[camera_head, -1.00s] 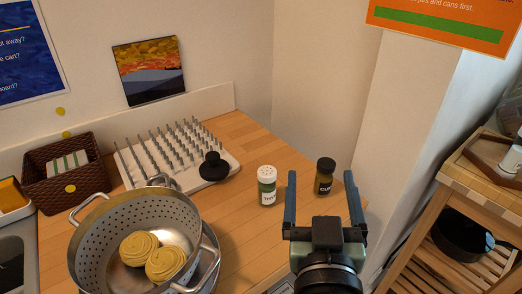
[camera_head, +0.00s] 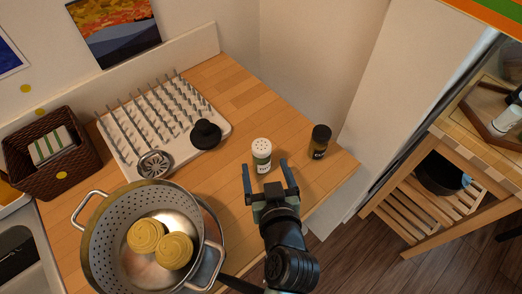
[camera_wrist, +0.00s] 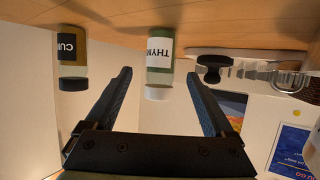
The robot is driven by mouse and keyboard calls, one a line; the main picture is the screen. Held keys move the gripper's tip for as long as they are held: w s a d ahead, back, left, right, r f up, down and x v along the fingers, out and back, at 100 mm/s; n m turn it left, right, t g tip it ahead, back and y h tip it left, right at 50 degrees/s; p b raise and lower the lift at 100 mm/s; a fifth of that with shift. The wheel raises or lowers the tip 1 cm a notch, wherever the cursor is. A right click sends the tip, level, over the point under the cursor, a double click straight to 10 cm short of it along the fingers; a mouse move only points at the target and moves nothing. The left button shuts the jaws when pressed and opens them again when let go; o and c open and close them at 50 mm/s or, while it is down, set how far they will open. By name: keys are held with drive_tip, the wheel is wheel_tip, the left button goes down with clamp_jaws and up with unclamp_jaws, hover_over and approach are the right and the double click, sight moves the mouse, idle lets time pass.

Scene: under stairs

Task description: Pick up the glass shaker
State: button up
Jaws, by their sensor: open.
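The glass shaker (camera_head: 261,158) has a white perforated cap, green contents and a white label. It stands upright on the wooden counter, and in the wrist view (camera_wrist: 159,68) its label reads THYM, upside down. My gripper (camera_head: 265,167) is open and empty. In the head view its fingers point toward the shaker, just in front of it. In the wrist view the shaker appears between the two fingers (camera_wrist: 159,74), beyond their tips. I cannot tell the exact gap.
A dark-capped spice jar (camera_head: 319,142) stands right of the shaker, near the counter's edge. A white drying rack (camera_head: 222,127) with a black stopper (camera_head: 206,134) is at left. A colander (camera_head: 98,237) holding pasta nests stands front left. A wooden cart (camera_head: 440,220) is at right.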

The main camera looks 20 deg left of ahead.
drive_tip(key=shift+p+x, duration=0.7)
drive_tip(key=shift+x, duration=3.3)
drive_tip(key=shift+a+r, duration=0.1)
drive_tip(key=shift+r, duration=0.05)
clamp_jaws()
